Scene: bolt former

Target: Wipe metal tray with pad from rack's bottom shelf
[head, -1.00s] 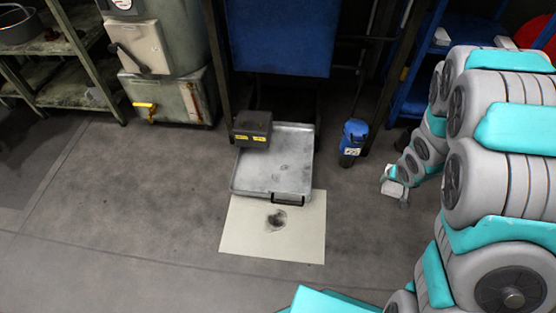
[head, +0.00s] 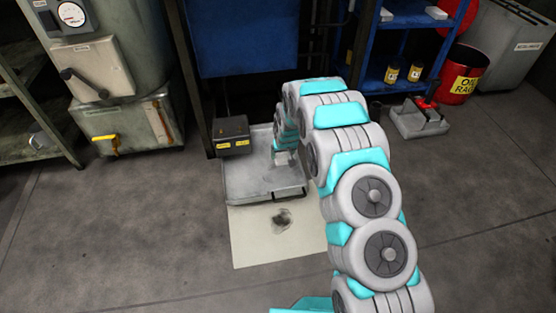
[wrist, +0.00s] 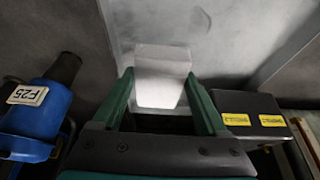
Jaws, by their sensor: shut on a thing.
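The metal tray (head: 240,184) is a shallow grey tray on the floor in the head view, with dark smudges and a black handle at its front edge. It also shows in the wrist view (wrist: 225,25). My gripper (wrist: 160,100) is shut on a white pad (wrist: 162,72), held between its green fingers. In the head view my gripper (head: 284,158) is over the right part of the tray, partly hidden by my arm. I cannot tell whether the pad touches the tray. The blue rack (head: 390,88) stands at the back right, with bottles on its bottom shelf.
A black box with yellow labels (head: 232,136) stands at the tray's back left corner. A blue canister (wrist: 38,115) is on the other side. A stained pale sheet (head: 255,240) lies in front. A red bin (head: 462,75) stands right. The front floor is clear.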

